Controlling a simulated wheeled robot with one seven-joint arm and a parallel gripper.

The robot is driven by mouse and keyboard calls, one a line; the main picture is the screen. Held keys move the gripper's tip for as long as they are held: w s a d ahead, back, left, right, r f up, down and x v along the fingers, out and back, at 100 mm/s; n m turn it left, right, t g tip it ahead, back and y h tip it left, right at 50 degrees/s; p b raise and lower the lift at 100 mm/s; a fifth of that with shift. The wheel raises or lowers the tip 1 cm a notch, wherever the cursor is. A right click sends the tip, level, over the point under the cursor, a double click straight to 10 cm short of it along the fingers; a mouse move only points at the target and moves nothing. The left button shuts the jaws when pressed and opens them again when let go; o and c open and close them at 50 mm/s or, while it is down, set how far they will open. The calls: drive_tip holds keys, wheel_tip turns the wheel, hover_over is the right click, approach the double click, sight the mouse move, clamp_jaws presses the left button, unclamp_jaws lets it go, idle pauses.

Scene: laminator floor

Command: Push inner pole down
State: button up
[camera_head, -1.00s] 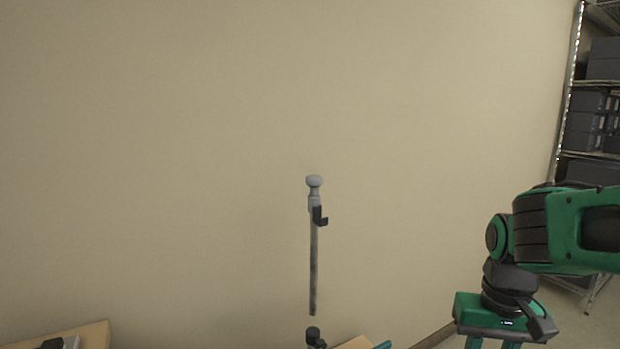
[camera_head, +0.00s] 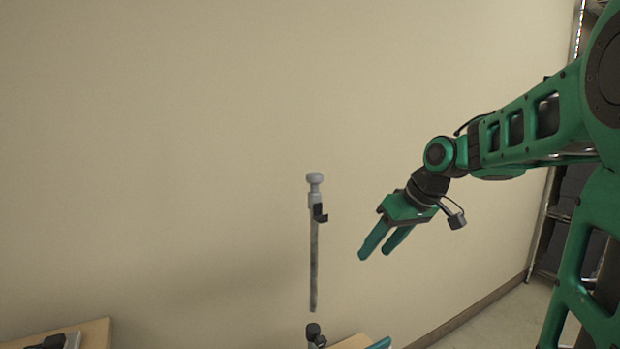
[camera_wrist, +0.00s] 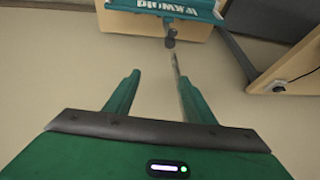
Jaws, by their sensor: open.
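The inner pole (camera_head: 314,262) is a thin grey upright rod in the middle of the head view. A short black fitting (camera_head: 314,334) shows below the pole, at the picture's bottom edge. My gripper (camera_head: 374,256) is to the right of the pole, fingers pointing down and left, open and empty. In the wrist view, my gripper (camera_wrist: 160,84) shows two green fingers apart. A thin rod (camera_wrist: 175,62) shows beside the right finger, below a dark round fitting (camera_wrist: 170,42); contact cannot be told.
A wooden-topped table (camera_head: 92,334) with a grey item stands at bottom left. A teal-edged board (camera_head: 378,343) is at the bottom middle. A dark shelf rack (camera_head: 555,215) stands at right, partly behind my arm. The beige wall behind is bare.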

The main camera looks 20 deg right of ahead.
drive_tip(key=w+a+r+n+t+y, duration=0.2)
drive_tip(key=w+a+r+n+y, duration=0.15)
drive_tip(key=w+r, duration=0.4)
drive_tip(key=n+y, duration=0.5)
drive_tip(key=n, duration=0.1)
approach(315, 173)
drive_tip(key=shift+m, duration=0.25)
drive_tip(key=x, duration=1)
drive_tip(key=shift+a+f, duration=0.1)
drive_tip(key=shift+f, duration=0.05)
clamp_jaws()
